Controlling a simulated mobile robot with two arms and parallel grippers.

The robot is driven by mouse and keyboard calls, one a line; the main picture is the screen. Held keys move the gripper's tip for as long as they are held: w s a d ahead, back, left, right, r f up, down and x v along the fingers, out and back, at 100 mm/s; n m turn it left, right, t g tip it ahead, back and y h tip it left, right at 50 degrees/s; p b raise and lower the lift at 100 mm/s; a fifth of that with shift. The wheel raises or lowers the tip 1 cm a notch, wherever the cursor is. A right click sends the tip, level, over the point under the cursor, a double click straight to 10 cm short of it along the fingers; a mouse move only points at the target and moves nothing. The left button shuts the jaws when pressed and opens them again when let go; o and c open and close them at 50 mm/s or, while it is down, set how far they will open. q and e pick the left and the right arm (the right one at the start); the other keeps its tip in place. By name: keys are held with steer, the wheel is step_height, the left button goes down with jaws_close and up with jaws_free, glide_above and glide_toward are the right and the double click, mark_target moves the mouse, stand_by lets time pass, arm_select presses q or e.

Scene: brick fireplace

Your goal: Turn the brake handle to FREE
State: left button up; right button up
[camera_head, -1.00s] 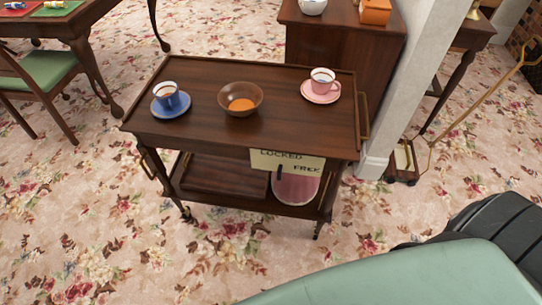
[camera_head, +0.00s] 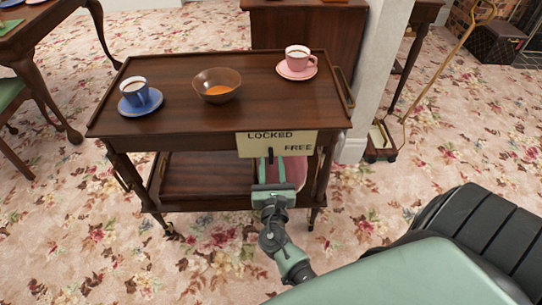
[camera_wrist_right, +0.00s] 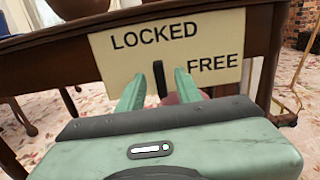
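The brake handle (camera_head: 270,155) is a small dark lever on a cream plate (camera_head: 304,139) at the front edge of the wooden trolley. The plate reads LOCKED at upper left and FREE at right. In the right wrist view the handle (camera_wrist_right: 160,79) stands near upright, below the end of the word LOCKED. My right gripper (camera_head: 271,172) is in front of the plate, its green fingers apart on either side of the handle; it also shows in the right wrist view (camera_wrist_right: 161,88). I cannot tell whether a finger touches the handle. My left gripper is not in view.
On the trolley top (camera_head: 185,73) stand a blue cup and saucer (camera_head: 141,100), a brown bowl (camera_head: 217,88) and a pink cup and saucer (camera_head: 297,65). A white pillar (camera_head: 378,75) stands close to the trolley's right. Open carpet lies in front.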

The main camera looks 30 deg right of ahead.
mark_target(271, 159)
steer(key=shift+x, duration=1.8)
steer(key=shift+c, duration=0.3)
jaws_close()
steer(key=shift+f, duration=0.1)
